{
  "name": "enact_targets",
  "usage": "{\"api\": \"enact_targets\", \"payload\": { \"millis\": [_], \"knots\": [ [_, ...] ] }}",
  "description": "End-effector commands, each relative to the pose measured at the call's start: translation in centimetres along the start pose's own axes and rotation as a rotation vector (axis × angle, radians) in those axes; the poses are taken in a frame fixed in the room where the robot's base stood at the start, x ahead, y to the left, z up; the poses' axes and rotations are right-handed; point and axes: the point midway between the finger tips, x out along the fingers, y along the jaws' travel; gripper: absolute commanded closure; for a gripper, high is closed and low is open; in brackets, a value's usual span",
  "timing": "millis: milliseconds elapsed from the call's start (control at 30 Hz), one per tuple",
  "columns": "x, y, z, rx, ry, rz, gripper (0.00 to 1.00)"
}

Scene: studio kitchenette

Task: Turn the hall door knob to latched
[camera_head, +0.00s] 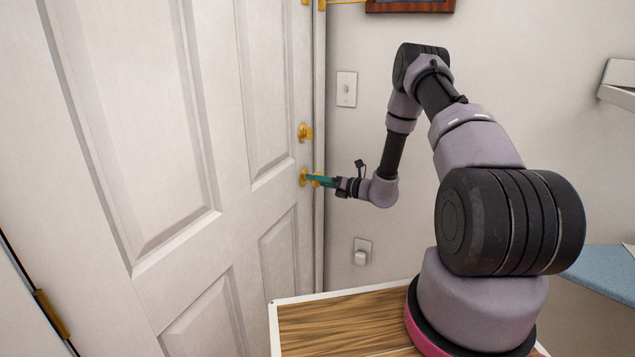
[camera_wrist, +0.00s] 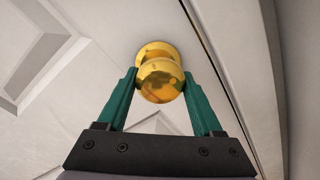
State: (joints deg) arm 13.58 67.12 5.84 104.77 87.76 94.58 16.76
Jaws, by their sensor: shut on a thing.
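The hall door (camera_head: 150,150) is a white panelled door filling the left of the head view, and it looks closed against its frame. Its brass knob (camera_head: 304,176) is low on the door's right edge. In the wrist view the round, shiny knob (camera_wrist: 161,80) sits between the green fingers of my gripper (camera_wrist: 160,88). The fingers are shut on the knob, one on each side. In the head view my gripper (camera_head: 318,180) reaches the knob from the right and hides part of it. I cannot tell from the knob how far it is turned.
A brass deadbolt (camera_head: 304,132) sits just above the knob. A light switch (camera_head: 346,89) and an outlet (camera_head: 362,251) are on the wall to the right. A brass hinge (camera_head: 52,313) shows at lower left. A blue surface (camera_head: 600,272) stands at right.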

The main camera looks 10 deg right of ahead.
Motion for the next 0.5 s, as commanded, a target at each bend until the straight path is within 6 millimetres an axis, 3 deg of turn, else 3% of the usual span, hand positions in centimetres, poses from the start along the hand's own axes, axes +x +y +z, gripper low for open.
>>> {"api": "enact_targets", "payload": {
  "millis": [500],
  "knots": [
    [-0.05,-0.05,0.09,0.098,0.004,-0.001,0.88]
  ]
}}
